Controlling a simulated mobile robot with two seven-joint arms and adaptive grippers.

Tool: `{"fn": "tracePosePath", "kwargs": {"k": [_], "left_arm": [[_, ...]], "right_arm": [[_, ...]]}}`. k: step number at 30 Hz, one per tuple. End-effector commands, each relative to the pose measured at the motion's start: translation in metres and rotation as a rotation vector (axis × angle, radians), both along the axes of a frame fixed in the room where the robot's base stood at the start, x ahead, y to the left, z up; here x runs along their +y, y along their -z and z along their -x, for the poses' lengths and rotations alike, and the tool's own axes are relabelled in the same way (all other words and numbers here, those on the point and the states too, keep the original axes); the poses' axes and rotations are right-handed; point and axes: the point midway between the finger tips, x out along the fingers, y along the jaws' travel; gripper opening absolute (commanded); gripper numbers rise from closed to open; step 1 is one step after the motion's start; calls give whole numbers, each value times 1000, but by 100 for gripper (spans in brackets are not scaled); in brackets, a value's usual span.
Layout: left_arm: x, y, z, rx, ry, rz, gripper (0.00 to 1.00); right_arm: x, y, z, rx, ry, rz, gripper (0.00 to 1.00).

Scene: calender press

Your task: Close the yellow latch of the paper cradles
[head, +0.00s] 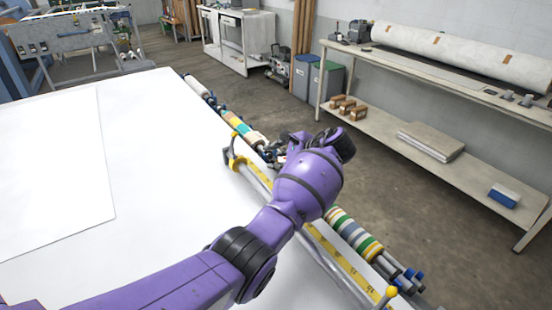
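A long grey rail with a yellow marked strip (338,257) runs along the right edge of the white table (160,190). A yellow bracket-like piece (233,153) stands at its far end, and a yellow knob (391,291) at its near end. I cannot tell which yellow part is the latch. My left arm reaches across the rail from the lower left. My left gripper (276,155) is beyond the bracket, near the striped rolls; my purple wrist hides most of it, so its opening and any contact are unclear. My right gripper is out of view.
Striped rolls line the table's right edge, both far (240,128) and near (352,232). A large white sheet (55,165) lies on the left. A shelf bench (440,65) with a white roll (460,55) stands across the open floor at right. The table's middle is clear.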

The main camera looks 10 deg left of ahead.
Motion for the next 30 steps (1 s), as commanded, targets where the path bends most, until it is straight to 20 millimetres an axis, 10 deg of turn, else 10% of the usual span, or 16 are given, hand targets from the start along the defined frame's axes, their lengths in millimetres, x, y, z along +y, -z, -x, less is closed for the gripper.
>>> {"fn": "tracePosePath", "kwargs": {"k": [9, 16, 30], "left_arm": [[3, 1, -2, -3, 1, 1, 28], [3, 1, -2, -3, 1, 1, 0], [3, 4, -4, 6, 0, -4, 0]], "right_arm": [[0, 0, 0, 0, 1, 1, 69], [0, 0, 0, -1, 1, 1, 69], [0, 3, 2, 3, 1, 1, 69]]}}
